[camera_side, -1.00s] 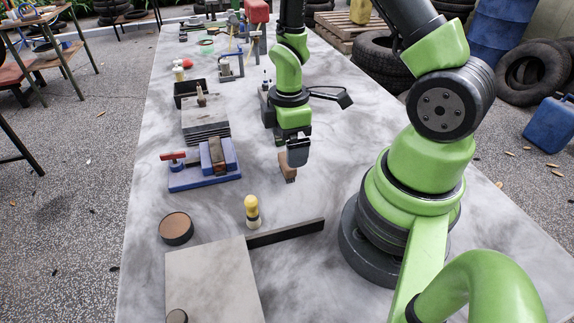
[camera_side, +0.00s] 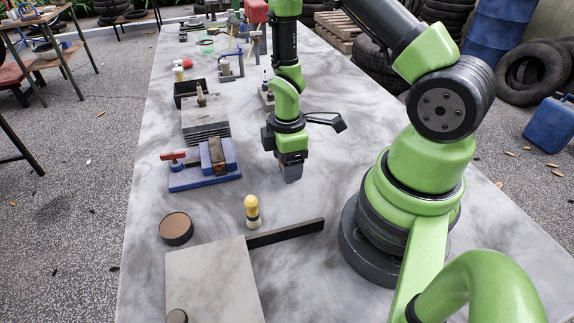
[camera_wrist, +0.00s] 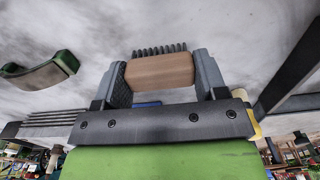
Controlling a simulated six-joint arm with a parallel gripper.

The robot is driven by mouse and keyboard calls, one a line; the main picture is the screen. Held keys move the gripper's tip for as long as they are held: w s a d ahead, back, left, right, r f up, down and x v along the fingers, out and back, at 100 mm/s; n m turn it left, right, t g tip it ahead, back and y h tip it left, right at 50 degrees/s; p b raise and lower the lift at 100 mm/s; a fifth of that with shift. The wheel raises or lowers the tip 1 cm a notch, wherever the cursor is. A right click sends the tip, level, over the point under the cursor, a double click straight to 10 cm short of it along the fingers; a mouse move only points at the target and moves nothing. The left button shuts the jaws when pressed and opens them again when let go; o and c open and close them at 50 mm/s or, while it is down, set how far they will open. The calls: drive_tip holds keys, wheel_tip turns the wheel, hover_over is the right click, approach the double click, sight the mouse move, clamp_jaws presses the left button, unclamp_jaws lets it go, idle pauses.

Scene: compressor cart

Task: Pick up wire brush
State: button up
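The wire brush (camera_wrist: 160,70), a brown wooden block with a row of dark bristles, sits between my fingers in the wrist view. Its block spans the space between the two finger pads, with no clear gap at either end, so my gripper (camera_wrist: 160,76) looks shut on it. In the side view my gripper (camera_side: 291,178) points down, low over the marbled table, right of the blue vise. Its near finger hides the brush there. I cannot tell whether the brush touches the table.
A blue vise (camera_side: 205,178) with a red handle stands left of my gripper. A yellow-handled tool (camera_side: 251,210) stands upright nearer the camera, by a dark flat bar (camera_side: 288,232). A round brown-topped tin (camera_side: 176,229) and grey plate (camera_side: 212,281) lie front left.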

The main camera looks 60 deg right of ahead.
wheel_tip(320, 180, up, 10)
drive_tip(key=shift+r, duration=0.1)
idle(0.7)
